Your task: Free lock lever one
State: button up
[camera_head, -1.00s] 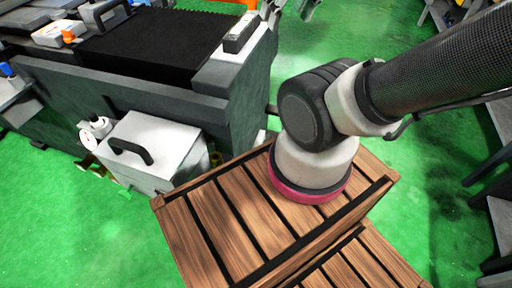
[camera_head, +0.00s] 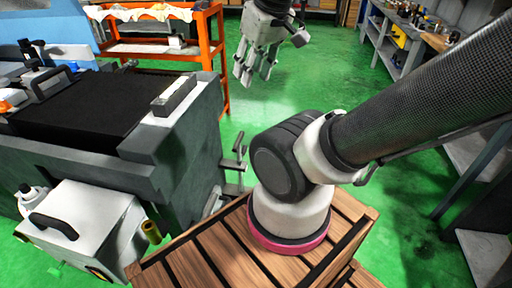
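A small metal lever fitting (camera_head: 238,150) sticks out from the right end of the grey grinder (camera_head: 185,140). I cannot tell whether it is lock lever one. Other dark handles stand at the far left of the grinder, too small to tell apart. My gripper (camera_head: 256,78) hangs at the top middle, fingers pointing down, spread and empty. It is apart from the grinder, in the air beyond its right end.
A white box with a black handle (camera_head: 54,226) stands at the grinder's front. An orange-framed table (camera_head: 210,48) is behind. Shelving (camera_head: 385,45) lines the right. Green floor (camera_head: 335,85) is clear between them. Wooden slats (camera_head: 190,268) lie under my arm's base.

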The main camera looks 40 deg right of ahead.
aim_at(245, 147)
jog(key=i+l, duration=0.1)
jog(key=l, duration=0.55)
jog(key=i+l, duration=0.1)
jog(key=l, duration=0.55)
jog(key=i+l+u, duration=0.1)
jog(key=l, duration=0.55)
jog(key=i+l, duration=0.2)
jog(key=l, duration=0.2)
jog(key=i+l, duration=0.2)
jog(key=l, duration=0.15)
jog(key=i+l, duration=0.15)
jog(key=l, duration=0.25)
jog(key=i+l, duration=0.2)
jog(key=l, duration=0.2)
jog(key=i+l+u, duration=0.1)
jog(key=l, duration=0.3)
jog(key=i, duration=0.1)
